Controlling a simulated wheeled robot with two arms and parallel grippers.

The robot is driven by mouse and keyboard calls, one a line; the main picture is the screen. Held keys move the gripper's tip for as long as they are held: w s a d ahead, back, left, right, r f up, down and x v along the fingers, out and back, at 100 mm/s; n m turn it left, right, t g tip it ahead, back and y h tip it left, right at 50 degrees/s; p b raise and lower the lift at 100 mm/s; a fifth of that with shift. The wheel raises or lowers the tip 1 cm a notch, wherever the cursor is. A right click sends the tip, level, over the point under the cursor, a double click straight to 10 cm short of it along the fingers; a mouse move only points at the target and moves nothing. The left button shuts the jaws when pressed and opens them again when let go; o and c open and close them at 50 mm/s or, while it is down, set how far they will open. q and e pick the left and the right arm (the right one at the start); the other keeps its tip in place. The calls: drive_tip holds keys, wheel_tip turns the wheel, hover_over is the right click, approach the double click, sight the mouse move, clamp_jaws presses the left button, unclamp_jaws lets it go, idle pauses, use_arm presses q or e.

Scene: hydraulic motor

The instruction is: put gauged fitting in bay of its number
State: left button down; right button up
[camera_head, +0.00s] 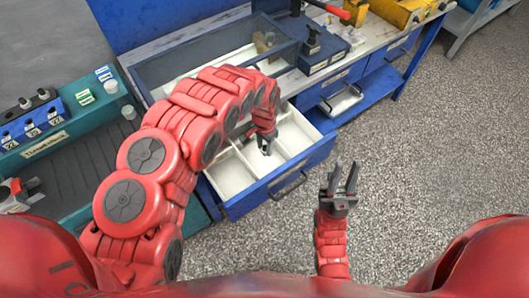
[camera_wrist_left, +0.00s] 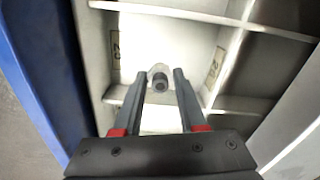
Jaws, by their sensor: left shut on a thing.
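My left gripper (camera_head: 265,147) reaches down into the open drawer (camera_head: 284,190), which has white compartments and a blue front. In the left wrist view its fingers (camera_wrist_left: 167,76) are shut on a small fitting (camera_wrist_left: 158,78), pale grey with a dark round middle. The fitting is at the fingertips, over one bay (camera_wrist_left: 150,45); I cannot tell whether it touches the floor. Number labels show on the bay walls, one on the left (camera_wrist_left: 115,48) and one on the right (camera_wrist_left: 216,64), too blurred to read surely. My right gripper (camera_head: 343,180) is open and empty, outside the drawer.
A blue block with numbered holes (camera_head: 35,122) stands on the green bench at left. A glass-topped blue cabinet (camera_head: 200,65) is behind the drawer. A tool with a red handle (camera_head: 327,9) and yellow parts (camera_head: 395,10) are at the back. Open floor lies at right.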

sight(265, 153)
use_arm(q)
drive_tip(key=shift+s+f, duration=0.1)
drive_tip(key=shift+f, duration=2.05)
drive_tip(key=shift+f, duration=0.1)
drive_tip(key=shift+c, duration=2.3)
unclamp_jaws()
